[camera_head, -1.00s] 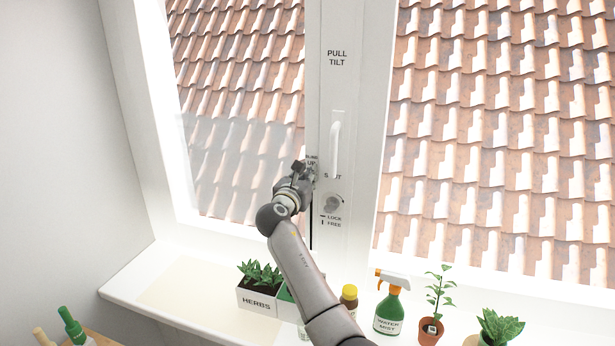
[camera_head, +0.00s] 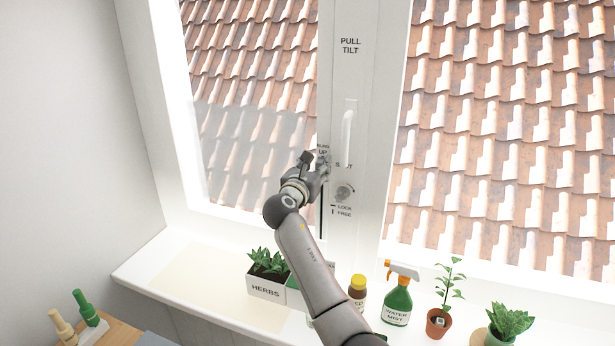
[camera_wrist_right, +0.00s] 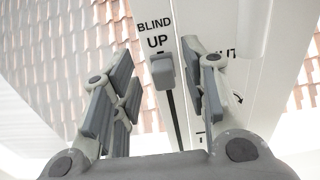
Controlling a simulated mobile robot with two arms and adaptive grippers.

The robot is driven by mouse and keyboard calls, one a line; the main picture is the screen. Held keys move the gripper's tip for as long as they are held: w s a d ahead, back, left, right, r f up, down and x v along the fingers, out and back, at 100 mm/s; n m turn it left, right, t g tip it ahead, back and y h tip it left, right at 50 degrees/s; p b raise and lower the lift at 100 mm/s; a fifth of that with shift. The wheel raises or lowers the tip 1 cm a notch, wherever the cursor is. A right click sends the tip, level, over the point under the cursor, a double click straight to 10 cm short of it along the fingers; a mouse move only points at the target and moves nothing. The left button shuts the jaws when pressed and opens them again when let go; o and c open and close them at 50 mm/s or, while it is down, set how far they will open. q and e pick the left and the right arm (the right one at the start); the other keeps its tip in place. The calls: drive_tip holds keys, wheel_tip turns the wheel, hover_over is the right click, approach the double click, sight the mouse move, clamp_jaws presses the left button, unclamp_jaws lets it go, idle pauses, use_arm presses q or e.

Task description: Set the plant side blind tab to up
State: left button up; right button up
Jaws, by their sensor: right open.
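The blind tab is a small grey block (camera_wrist_right: 163,75) at the top of a dark vertical slot, just under the printed words "BLIND UP" in the right wrist view. My right gripper (camera_wrist_right: 158,85) is open, with one finger on each side of the tab in that view. The tab appears closer to the right-hand finger, and I cannot tell if they touch. In the head view my right gripper (camera_head: 314,163) is at the window post beside the "UP" label and hides the tab. My left gripper is not in view.
A white handle (camera_head: 347,138) and a round lock knob (camera_head: 344,191) sit on the post close to the right of my gripper. Below, the sill holds a herb box (camera_head: 267,290), a brown bottle (camera_head: 357,291), a spray bottle (camera_head: 397,302) and potted plants (camera_head: 438,323).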

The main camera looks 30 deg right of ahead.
drive_tip(key=v, duration=1)
drive_tip(key=shift+s, duration=0.2)
drive_tip(key=shift+a, duration=0.1)
